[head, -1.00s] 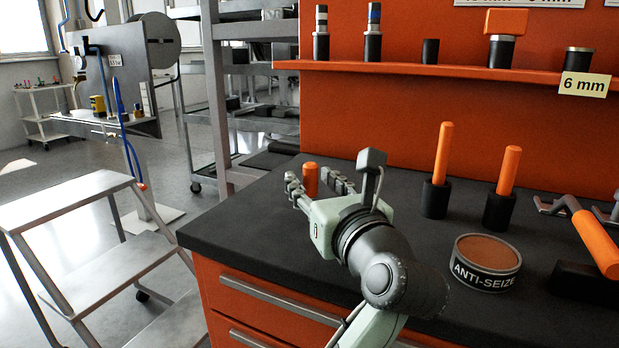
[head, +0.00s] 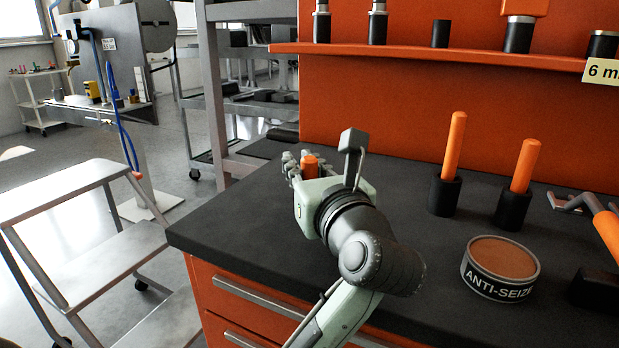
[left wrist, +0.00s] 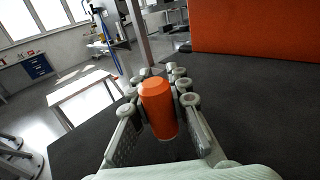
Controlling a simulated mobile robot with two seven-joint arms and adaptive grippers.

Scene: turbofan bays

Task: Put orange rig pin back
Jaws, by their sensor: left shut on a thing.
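My left gripper (head: 302,163) is over the left end of the dark bench top, its fingers closed around an orange pin (head: 310,163). In the left wrist view the orange pin (left wrist: 158,106) stands between the two fingers of the left gripper (left wrist: 160,100), its top toward the camera; its lower end is hidden. I cannot tell whether it touches the bench. Two more orange pins (head: 454,146) (head: 525,166) stand upright in black holders (head: 445,194) (head: 513,208) to the right. My right gripper is not in view.
An anti-seize tin (head: 500,268) sits on the bench (head: 400,240) near the front. An orange-handled tool (head: 607,232) lies at the right edge. A shelf (head: 430,57) with several black holders runs along the back. A step ladder (head: 80,230) stands left.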

